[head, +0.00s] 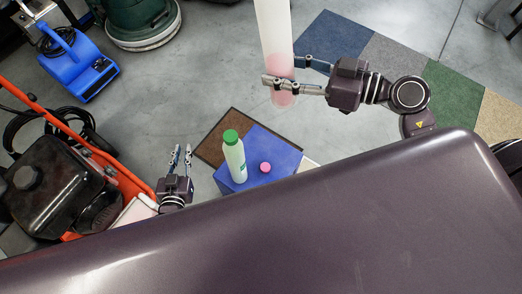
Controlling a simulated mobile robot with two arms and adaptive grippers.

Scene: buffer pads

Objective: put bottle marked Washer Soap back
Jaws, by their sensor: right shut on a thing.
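My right gripper (283,72) is shut on a tall whitish cylinder (273,25) with a pink lower end. The cylinder's top runs out of the picture, and I can see no readable marking on it. A pale bottle (236,163) with a green cap stands on a blue surface (285,153). Its label is too small to read. A small pink round cap or object (265,168) is to its right on the same surface. My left gripper (181,158) is open and empty, to the left of the green-capped bottle and apart from it.
A brown mat (212,150) lies by the blue surface. At left are a blue blower (75,65) and an orange-framed black machine (55,185). A green round machine (138,18) stands behind. Carpet tiles (455,92) lie at right. Grey floor between is clear.

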